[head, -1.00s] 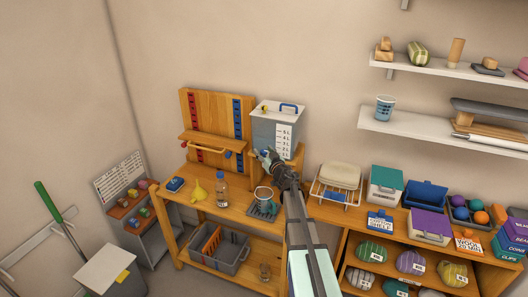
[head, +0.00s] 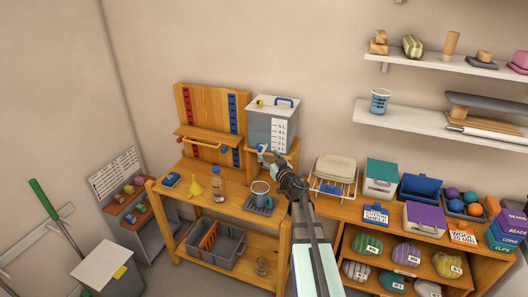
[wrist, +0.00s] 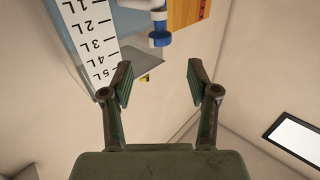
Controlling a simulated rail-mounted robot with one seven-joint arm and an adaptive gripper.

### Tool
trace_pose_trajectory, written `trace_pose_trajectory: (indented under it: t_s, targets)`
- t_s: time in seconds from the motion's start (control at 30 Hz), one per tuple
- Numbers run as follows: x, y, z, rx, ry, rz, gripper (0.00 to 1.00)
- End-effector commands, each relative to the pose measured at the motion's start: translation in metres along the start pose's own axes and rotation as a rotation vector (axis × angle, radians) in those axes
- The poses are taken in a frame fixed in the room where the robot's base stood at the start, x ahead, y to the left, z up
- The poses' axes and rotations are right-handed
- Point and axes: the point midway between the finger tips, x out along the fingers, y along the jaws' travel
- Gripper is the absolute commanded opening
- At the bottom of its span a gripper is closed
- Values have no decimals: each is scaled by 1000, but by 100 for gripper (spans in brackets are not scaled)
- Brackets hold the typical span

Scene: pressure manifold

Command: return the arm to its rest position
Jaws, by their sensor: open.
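My gripper (wrist: 157,85) is open in the wrist view, with nothing between its two fingers. In the head view my arm reaches up from the bottom, and my gripper (head: 273,161) is close to the front of the grey tank (head: 262,126). The tank has a white level scale, which also shows in the wrist view (wrist: 95,35). A blue and white tap (wrist: 160,38) is beyond the fingertips in the wrist view, apart from them. Whether the gripper touches anything in the head view is hard to tell.
The wooden bench (head: 225,208) holds a measuring cup (head: 260,194), a bottle (head: 217,185) and a yellow funnel (head: 194,187). A wire rack (head: 333,180) and several boxes stand to the right on the shelf unit. A grey crate (head: 215,247) sits on the lower shelf.

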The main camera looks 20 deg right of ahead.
Motion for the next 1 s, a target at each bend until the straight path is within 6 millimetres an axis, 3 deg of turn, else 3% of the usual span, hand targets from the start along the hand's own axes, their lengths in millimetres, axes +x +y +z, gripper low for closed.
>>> trace_pose_trajectory:
  t_s: [0.03, 0.2, 0.77, 0.87, 1.0]
  targets:
    - [-12, -1, 0, 0, -1, 1, 60]
    - [-26, -1, 0, -1, 0, 0, 60]
    - [-27, 1, 0, -28, -2, 4, 60]
    - [-28, 17, 4, -99, -24, 76, 60]
    - [-42, 58, 15, -167, -97, 279, 60]
